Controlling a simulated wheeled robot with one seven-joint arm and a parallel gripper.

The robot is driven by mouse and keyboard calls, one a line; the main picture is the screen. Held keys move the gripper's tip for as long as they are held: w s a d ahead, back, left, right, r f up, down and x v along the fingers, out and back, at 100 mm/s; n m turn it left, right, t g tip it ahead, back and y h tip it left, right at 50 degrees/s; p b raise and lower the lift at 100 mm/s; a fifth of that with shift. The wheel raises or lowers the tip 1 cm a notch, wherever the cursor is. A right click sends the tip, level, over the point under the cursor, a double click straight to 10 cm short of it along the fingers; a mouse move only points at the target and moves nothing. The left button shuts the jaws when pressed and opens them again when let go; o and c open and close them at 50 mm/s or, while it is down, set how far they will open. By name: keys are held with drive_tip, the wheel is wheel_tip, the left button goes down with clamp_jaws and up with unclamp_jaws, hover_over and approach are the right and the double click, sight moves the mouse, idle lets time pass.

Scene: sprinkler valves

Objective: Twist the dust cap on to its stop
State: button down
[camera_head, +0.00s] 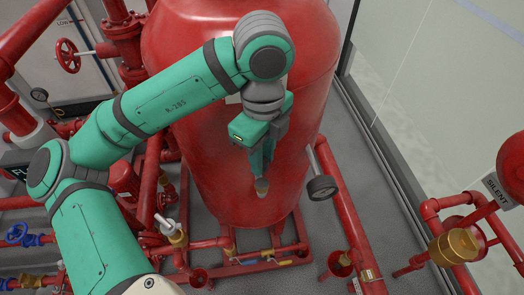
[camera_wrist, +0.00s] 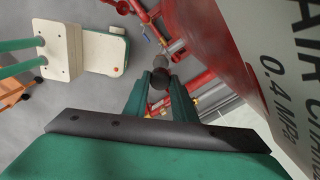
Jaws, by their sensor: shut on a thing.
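My gripper (camera_head: 262,166) points down in front of the large red tank, with its fingers closed. A small round piece (camera_head: 262,187), grey and tan, sits between the fingertips; I take it to be the dust cap. In the wrist view the two green fingers (camera_wrist: 158,98) close around this dark, round piece (camera_wrist: 160,78). Its far side is hidden, and I cannot tell whether it touches any fitting. A brass round fitting (camera_head: 455,247) is on red piping at the lower right, well apart from my gripper.
The red tank (camera_head: 215,150) stands close behind my gripper. Red pipes with small valves (camera_head: 175,237) run low at the left.

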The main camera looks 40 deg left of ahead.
drive_tip(key=shift+f, duration=2.45)
drive_tip(key=shift+f, duration=1.25)
drive_tip(key=shift+m, duration=1)
drive_tip(key=shift+s+r+m, duration=0.1)
drive_tip(key=shift+s+m, duration=0.1)
drive_tip(key=shift+m, duration=0.4)
drive_tip(key=shift+a+m, duration=0.1)
drive_tip(key=shift+m, duration=1.5)
